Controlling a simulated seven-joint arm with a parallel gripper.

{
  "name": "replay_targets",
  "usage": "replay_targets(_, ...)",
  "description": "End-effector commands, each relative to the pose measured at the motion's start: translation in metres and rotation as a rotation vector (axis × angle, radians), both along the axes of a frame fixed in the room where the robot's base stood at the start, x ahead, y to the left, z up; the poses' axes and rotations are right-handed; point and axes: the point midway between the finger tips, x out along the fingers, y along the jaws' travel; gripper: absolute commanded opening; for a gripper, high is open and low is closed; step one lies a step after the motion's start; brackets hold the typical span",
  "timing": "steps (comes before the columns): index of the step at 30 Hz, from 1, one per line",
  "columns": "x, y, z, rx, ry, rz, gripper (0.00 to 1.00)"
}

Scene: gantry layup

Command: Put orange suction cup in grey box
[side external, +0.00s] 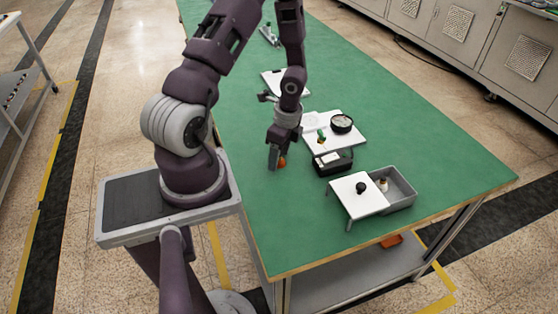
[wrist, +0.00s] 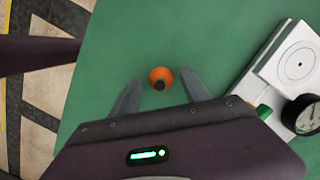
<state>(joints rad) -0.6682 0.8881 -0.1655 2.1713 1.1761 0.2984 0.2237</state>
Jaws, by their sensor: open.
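The orange suction cup (wrist: 160,76) stands on the green table top, with a dark spot on its upper side. In the side external view the suction cup (side external: 282,162) shows partly behind my fingers. My gripper (wrist: 160,88) is open, pointing down, with one finger on each side of the cup and clear green showing between them and it. In the side external view my gripper (side external: 276,160) is low, close to the table. The grey box (side external: 402,188) stands near the table's front right, partly under a white stand; a small pale item with a dark part is inside it.
The green table (side external: 400,130) is clear on the right.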

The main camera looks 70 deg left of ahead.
Motion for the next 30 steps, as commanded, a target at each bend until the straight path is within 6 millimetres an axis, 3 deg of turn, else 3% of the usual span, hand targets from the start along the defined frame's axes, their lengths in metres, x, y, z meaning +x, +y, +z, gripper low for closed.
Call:
replay_targets(6,0.000,0.000,-0.001,0.001,-0.001,0.002,0.55)
replay_targets(15,0.000,0.000,-0.001,0.002,0.000,0.002,0.00)
replay_targets(25,0.000,0.001,0.002,0.002,-0.002,0.003,0.00)
replay_targets(30,0.000,0.001,0.029,0.003,-0.004,0.006,0.00)
